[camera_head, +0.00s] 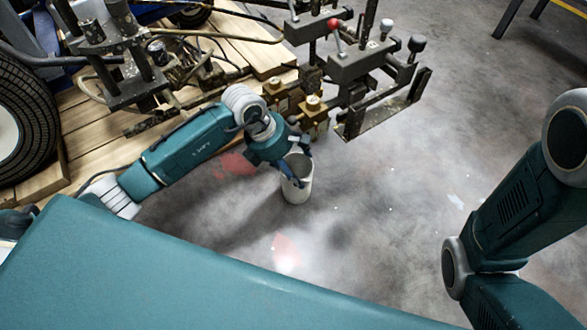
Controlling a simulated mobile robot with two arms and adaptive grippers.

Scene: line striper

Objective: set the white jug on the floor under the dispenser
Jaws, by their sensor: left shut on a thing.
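The white jug (297,187) is a pale, open-topped cylinder, upright near the middle of the picture. My left gripper (292,168) is at its upper left rim and is shut on it. I cannot tell whether the jug's base touches the floor (400,220). The dispenser seems to be part of the line striper's brass and dark metal fittings (312,118), just behind and above the jug. My right arm shows at the right edge, but its gripper is out of view.
The line striper (350,65) has levers with red, white and dark knobs and a metal bracket low at its right. Wooden planks (85,130) and a black tire (25,120) are at the left. The grey floor right of the jug is mostly clear.

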